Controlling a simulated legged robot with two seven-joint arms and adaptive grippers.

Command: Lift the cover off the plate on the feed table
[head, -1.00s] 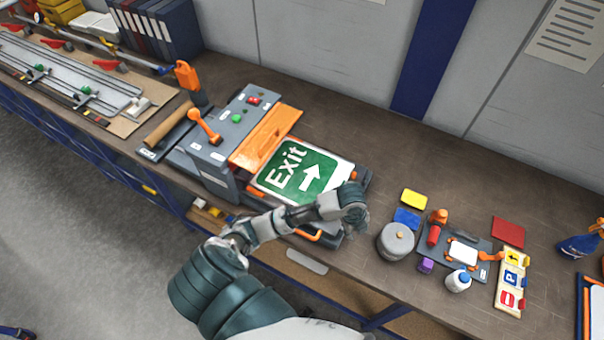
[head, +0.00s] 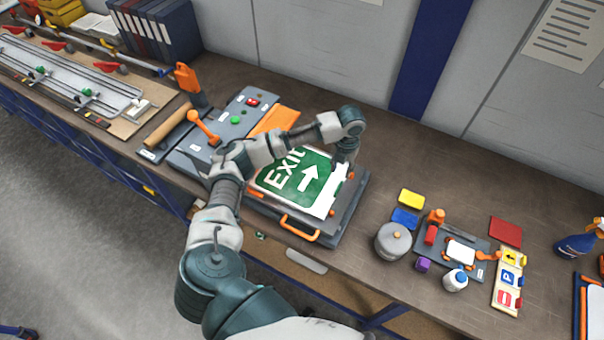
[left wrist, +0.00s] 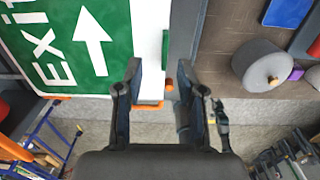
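The green Exit sign plate (head: 293,180) with a white arrow and white border lies on the dark grey feed table (head: 347,222) of the machine. It also shows in the left wrist view (left wrist: 65,45). I cannot make out a cover separate from the sign face. My left gripper (head: 343,168) is over the plate's right end, pointing down. In the left wrist view the left gripper (left wrist: 160,75) is open, fingers apart, with the plate's white right edge between or below them. Contact cannot be told. My right gripper is not in view.
An orange handle (head: 299,226) sticks out at the feed table's front. An orange lever (head: 203,127) stands on the machine at left. The bench behind the plate is clear.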

